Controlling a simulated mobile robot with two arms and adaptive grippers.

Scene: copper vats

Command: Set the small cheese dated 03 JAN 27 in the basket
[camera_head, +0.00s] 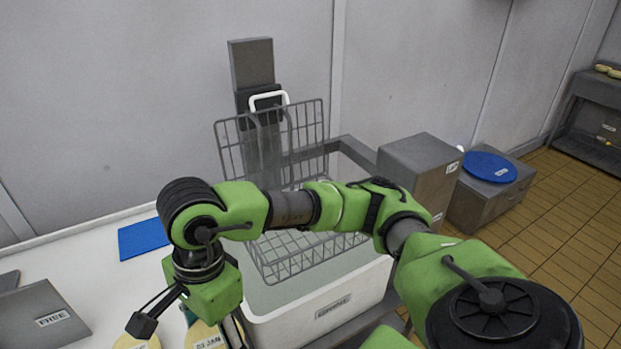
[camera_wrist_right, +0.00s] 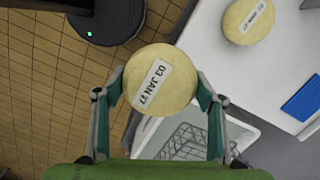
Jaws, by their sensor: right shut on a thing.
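My right gripper (camera_wrist_right: 160,84) is shut on a round pale-yellow cheese (camera_wrist_right: 178,98) whose label reads 03 JAN 27. The held cheese shows partly at the bottom edge of the head view (camera_head: 206,336), over the white table. The grey wire basket (camera_head: 268,258) stands in a white vat of water, to the right of the held cheese, with one tall side up and a white handle. My right arm hides part of the basket. The basket also shows below the cheese in the wrist view (camera_wrist_right: 188,141). My left gripper is in neither view.
A second round cheese (camera_wrist_right: 247,20) lies on the white table (camera_wrist_right: 215,60); its date is hard to read. The white vat wall (camera_head: 300,325) rises around the basket. A blue board (camera_head: 144,238) and a grey FREE plate (camera_head: 40,318) lie on the table. Grey boxes stand to the right.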

